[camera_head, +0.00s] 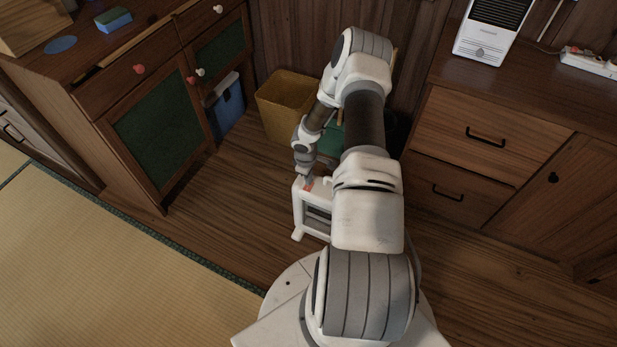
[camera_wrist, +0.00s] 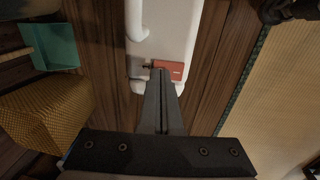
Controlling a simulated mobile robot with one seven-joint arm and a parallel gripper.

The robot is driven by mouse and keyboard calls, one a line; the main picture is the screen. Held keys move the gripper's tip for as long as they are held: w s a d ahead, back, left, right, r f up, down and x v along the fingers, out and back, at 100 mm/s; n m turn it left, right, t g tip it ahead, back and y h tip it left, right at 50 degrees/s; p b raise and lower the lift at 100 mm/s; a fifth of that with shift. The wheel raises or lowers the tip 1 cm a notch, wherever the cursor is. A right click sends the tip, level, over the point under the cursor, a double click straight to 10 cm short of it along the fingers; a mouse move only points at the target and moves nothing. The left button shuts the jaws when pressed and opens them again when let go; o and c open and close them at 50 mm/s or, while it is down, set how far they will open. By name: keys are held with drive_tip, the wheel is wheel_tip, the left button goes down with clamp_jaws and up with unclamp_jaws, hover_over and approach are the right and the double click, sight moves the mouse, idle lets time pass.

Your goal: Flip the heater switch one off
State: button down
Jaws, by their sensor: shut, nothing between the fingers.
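A white heater (camera_head: 299,209) stands on the wooden floor in the head view, partly hidden behind my arm. In the wrist view the heater's white top (camera_wrist: 182,50) shows with a red switch (camera_wrist: 171,70) on it. The red switch also shows small in the head view (camera_head: 309,187). My gripper (camera_wrist: 160,72) is shut and empty, pointing down at the heater top. Its fingertips overlap the near left part of the switch in the wrist view; I cannot tell whether they touch it. The switch's on or off position is not clear.
A yellow woven bin (camera_head: 284,103) and a blue bin (camera_head: 226,106) stand by the back wall. A teal container (camera_wrist: 50,43) is near the yellow bin. Wooden cabinets stand left and right. Tatami (camera_head: 110,270) lies open at the front left.

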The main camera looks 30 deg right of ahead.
drive_tip(key=shift+d+f+b, duration=0.1)
drive_tip(key=shift+f+b, duration=0.25)
drive_tip(key=shift+b, duration=0.1)
drive_tip(key=shift+f, duration=0.1)
